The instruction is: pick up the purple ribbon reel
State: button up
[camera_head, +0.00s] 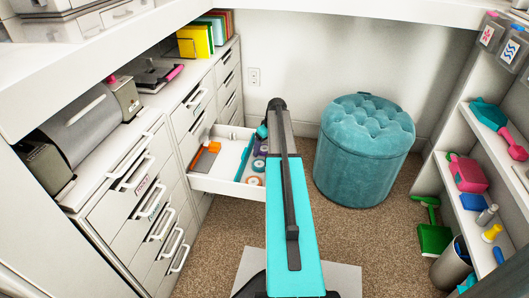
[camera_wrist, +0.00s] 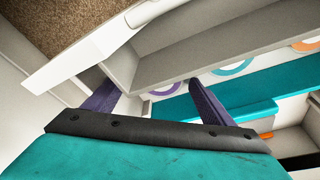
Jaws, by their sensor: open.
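The purple ribbon reel (camera_wrist: 165,93) shows as a thin purple arc between my gripper's fingers in the wrist view, mostly hidden. In the head view the purple reel (camera_head: 262,151) is in the open drawer, partly behind my arm. My gripper (camera_wrist: 151,84) is open, with its two dark purple fingers apart and nothing visibly held between them. I cannot tell whether the fingers touch the reel. A teal reel (camera_wrist: 232,67) and an orange reel (camera_wrist: 305,46) lie in a row to the right of it in the wrist view.
The open drawer (camera_head: 222,185) has upright white walls close to my fingers. A long teal item (camera_wrist: 240,110) and an orange item (camera_head: 206,157) lie inside it. A teal tufted stool (camera_head: 363,152) stands to the right. Carpet is clear in front of the stool.

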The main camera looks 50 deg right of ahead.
dwell(0.4)
jog(key=c, duration=1.1)
jog(key=shift+r, duration=0.1)
jog(key=shift+c, duration=0.2)
notch_tip(320, 180, up, 18)
jog(key=p, duration=0.6)
jog(key=shift+p, duration=0.4)
